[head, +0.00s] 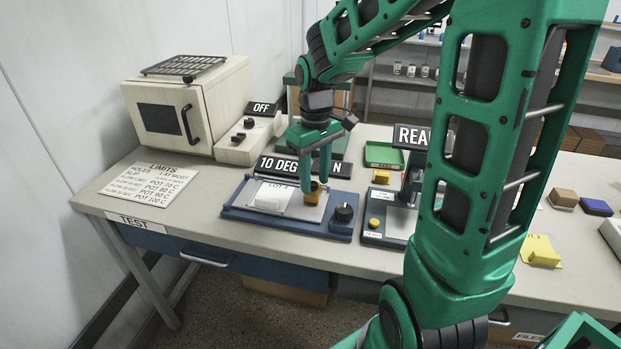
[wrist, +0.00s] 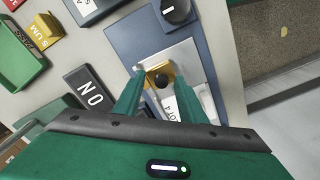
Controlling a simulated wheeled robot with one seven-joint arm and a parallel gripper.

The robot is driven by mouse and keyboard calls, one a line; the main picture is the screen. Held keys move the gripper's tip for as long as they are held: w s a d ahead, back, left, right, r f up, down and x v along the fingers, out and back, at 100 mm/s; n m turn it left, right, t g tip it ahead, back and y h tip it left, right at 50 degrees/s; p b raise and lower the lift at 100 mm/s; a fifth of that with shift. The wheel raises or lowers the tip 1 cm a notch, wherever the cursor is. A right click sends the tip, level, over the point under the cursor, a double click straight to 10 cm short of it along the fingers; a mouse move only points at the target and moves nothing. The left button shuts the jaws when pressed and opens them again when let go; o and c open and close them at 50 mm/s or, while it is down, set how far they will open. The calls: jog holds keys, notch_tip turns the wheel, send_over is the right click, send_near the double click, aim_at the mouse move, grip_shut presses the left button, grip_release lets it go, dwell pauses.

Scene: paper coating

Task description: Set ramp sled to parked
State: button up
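The ramp sled is a small brass-yellow block (head: 312,194) with a dark round knob on top. It sits at the right part of the pale plate on the blue ramp unit (head: 240,213); it also shows in the wrist view (wrist: 152,66). My gripper (head: 315,176) points down over the sled, its two green fingers apart on either side of it. In the wrist view my gripper (wrist: 159,78) shows the knob between the fingertips, with gaps beside it. A white labelled card (head: 272,198) lies on the plate, left of the sled.
A black knob (head: 344,213) is on the unit's right front. Behind is a sign starting "10 DEG" (head: 280,166), partly hidden by my gripper. A second blue device (head: 378,238) stands right, a green tray (head: 384,155) behind, and a cream oven (head: 178,112) left.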

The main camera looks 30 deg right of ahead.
aim_at(315, 183)
notch_tip(315, 183, up, 10)
jog(key=shift+r, duration=0.25)
dwell(0.6)
jog(key=s+d+f+m, duration=0.2)
jog(key=s+m, duration=0.1)
jog(key=s, duration=0.4)
jog(key=s+d+f+m, duration=0.2)
jog(key=s+f, duration=0.1)
jog(key=s, duration=0.5)
jog(key=s+d+f+m, duration=0.2)
jog(key=s+f+m, duration=0.1)
jog(key=s, duration=0.5)
jog(key=shift+d+m, duration=0.3)
jog(key=shift+d, duration=0.1)
jog(key=shift+w+f, duration=0.2)
jog(key=shift+w, duration=0.45)
